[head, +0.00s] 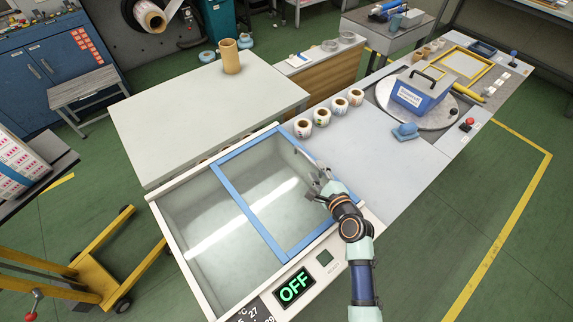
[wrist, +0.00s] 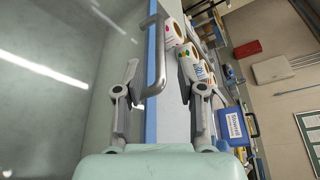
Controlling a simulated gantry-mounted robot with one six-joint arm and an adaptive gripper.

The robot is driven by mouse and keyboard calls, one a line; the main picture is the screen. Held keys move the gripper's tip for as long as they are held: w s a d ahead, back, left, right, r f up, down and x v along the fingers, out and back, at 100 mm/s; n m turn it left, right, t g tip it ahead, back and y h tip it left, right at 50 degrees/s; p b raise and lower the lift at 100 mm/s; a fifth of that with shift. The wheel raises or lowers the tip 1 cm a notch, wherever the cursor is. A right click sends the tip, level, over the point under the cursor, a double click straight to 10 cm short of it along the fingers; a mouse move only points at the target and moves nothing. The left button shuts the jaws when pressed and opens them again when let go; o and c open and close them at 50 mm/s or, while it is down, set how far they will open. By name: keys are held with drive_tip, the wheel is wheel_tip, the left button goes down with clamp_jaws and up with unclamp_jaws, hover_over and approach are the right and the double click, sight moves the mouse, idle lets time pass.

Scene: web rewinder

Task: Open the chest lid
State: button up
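The chest (head: 172,243) is a white-rimmed box with a glassy top. Its lid has a blue frame (head: 247,217) and lies flat over the right part of the chest. In the wrist view, the lid's blue edge (wrist: 152,122) runs up the picture, with a grey bar handle (wrist: 163,62) on it. My gripper (head: 320,186) is over the lid's right edge. In the wrist view, my gripper (wrist: 160,68) is open, one finger on each side of the blue edge and handle. I cannot tell whether a finger touches the handle.
A green OFF display (head: 293,288) is on the chest's front. Several label rolls (head: 321,117) stand just beyond the right edge. A blue cloth (head: 405,131) and a blue box (head: 420,95) are farther right. A pale table (head: 200,110) stands behind the chest.

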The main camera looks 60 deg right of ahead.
sight(310, 159)
drive_tip(key=b+x, duration=0.2)
drive_tip(key=x, duration=0.4)
drive_tip(key=shift+w+d+f, duration=0.2)
drive_tip(key=shift+w+d, duration=0.05)
drive_tip(key=shift+d, duration=0.05)
drive_tip(key=shift+w+d+b, duration=0.3)
drive_tip(key=shift+w+b, duration=0.05)
drive_tip(key=shift+w, duration=0.1)
clamp_jaws()
